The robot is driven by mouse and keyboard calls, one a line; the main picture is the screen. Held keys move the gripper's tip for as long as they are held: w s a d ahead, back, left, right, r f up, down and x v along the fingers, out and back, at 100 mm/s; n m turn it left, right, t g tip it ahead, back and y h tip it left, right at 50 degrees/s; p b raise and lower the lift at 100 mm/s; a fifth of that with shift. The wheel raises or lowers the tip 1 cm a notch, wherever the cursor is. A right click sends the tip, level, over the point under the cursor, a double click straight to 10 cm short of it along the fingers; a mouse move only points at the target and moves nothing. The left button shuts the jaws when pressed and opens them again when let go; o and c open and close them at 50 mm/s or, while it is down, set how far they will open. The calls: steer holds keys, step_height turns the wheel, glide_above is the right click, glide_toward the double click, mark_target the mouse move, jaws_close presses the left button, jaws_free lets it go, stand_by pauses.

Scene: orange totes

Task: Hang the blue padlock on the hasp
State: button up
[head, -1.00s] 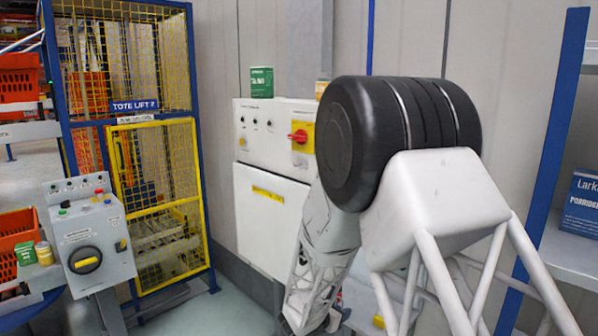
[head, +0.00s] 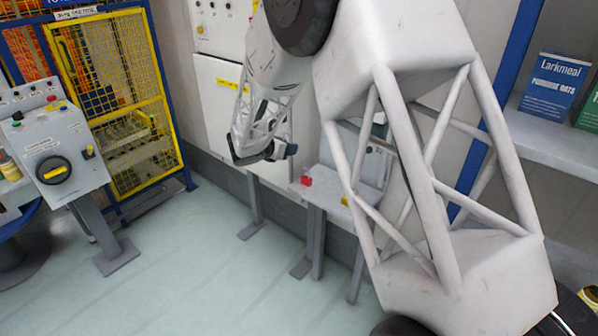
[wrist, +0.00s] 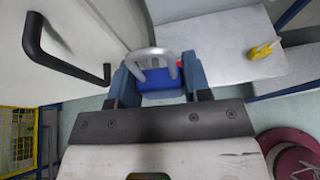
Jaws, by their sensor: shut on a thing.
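The blue padlock (wrist: 160,80) is between the fingers of my gripper (wrist: 160,88) in the wrist view. Its grey shackle (wrist: 150,54) points away from the gripper, toward the top of the picture. In the head view my gripper (head: 284,152) is beside the white cabinet, above and left of a small grey table; I cannot make out the padlock there. I cannot identify the hasp in either view.
The grey table (head: 371,183) bears a red item (head: 306,181) and a yellow item (wrist: 263,50). A black handle (wrist: 35,42) is at left in the wrist view. A control pedestal (head: 55,150) and yellow-framed cage stand left; floor between is clear.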

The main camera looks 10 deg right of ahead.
steer(key=w+a+r, duration=0.3)
steer(key=a+r, duration=0.1)
steer(key=r, duration=0.4)
steer(key=w+a+r+y, duration=0.1)
steer(key=w+a+r, duration=0.2)
steer(key=a+r, duration=0.2)
steer(key=w+a+r+n, duration=0.1)
steer(key=w+a+r, duration=0.2)
steer(key=r, duration=0.8)
steer(key=shift+w+a+r+y, duration=0.3)
steer(key=shift+w+a+y, duration=0.1)
steer(key=shift+a, duration=0.4)
steer(key=shift+w+d, duration=0.15)
steer(key=shift+d, duration=0.05)
steer(key=w+d+f, duration=0.1)
steer(key=w+d, duration=0.4)
steer(key=shift+w+d+f, duration=0.4)
stand_by(0.5)
steer(key=o, duration=0.9)
steer(key=shift+o, duration=0.2)
